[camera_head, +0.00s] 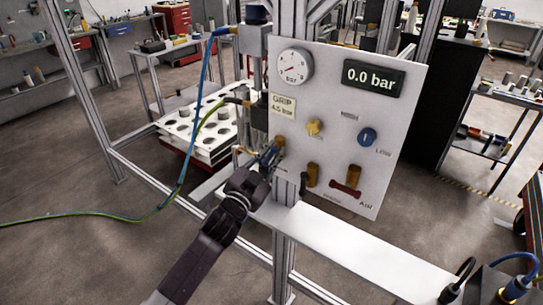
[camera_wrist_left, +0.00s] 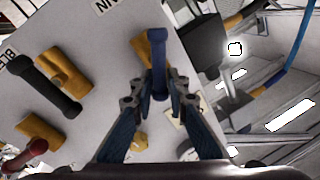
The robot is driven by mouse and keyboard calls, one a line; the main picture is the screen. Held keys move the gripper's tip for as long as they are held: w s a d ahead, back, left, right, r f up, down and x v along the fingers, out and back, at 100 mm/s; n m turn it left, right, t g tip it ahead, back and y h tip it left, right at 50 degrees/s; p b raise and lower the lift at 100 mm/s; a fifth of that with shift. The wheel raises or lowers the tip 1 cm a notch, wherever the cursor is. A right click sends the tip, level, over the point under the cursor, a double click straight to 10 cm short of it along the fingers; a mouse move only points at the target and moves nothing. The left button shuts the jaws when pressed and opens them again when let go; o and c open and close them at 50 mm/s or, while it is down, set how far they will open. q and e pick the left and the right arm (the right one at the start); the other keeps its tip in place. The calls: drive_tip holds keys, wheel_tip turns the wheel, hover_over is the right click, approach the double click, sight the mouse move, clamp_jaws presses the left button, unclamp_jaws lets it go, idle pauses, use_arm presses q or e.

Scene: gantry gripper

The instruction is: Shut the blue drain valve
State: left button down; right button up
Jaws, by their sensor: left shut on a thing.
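The blue drain valve's handle (camera_wrist_left: 158,70) stands between the fingers of my left gripper (camera_wrist_left: 158,100) in the left wrist view. The fingers are shut on its lower end, and its brass body (camera_wrist_left: 141,54) shows behind it. In the head view my left gripper (camera_head: 272,160) is at the lower left edge of the white panel (camera_head: 395,145), by a brass fitting (camera_head: 280,141). There the fingers largely hide the blue handle, and I cannot tell its exact angle. The display (camera_head: 373,77) reads 0.0 bar. My right gripper is not in view.
A black-handled valve (camera_wrist_left: 47,84) and a red-handled valve (camera_wrist_left: 30,155) sit beside the blue one; the red handle also shows in the head view (camera_head: 345,190). A blue knob (camera_head: 367,137) and yellow knob (camera_head: 315,127) are higher up. A metal post (camera_head: 284,245) runs below the panel.

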use_arm(q)
drive_tip(key=m, duration=0.1)
drive_tip(key=m+b, duration=0.1)
drive_tip(key=m, duration=0.1)
drive_tip(key=shift+s+d+f+h+b, duration=0.15)
drive_tip(key=shift+f+h+b, duration=0.15)
drive_tip(key=shift+f+h, duration=0.1)
drive_tip(key=shift+s+d+f+m+g+h+b, duration=0.1)
drive_tip(key=shift+f+m+h+b, duration=0.35)
drive_tip(key=shift+m, duration=1.5)
drive_tip(key=shift+s+d+m+g+h+b, duration=0.1)
drive_tip(key=shift+m+h+b, duration=0.3)
drive_tip(key=shift+m+b, duration=1.1)
drive_tip(key=shift+d+f+m+g+h+b, duration=0.1)
drive_tip(key=shift+f+m+h+b, duration=0.3)
drive_tip(key=shift+m, duration=1.95)
drive_tip(key=shift+r, duration=0.15)
drive_tip(key=c, duration=2)
unclamp_jaws()
drive_tip(key=v, duration=1.2)
drive_tip(key=shift+a, duration=0.1)
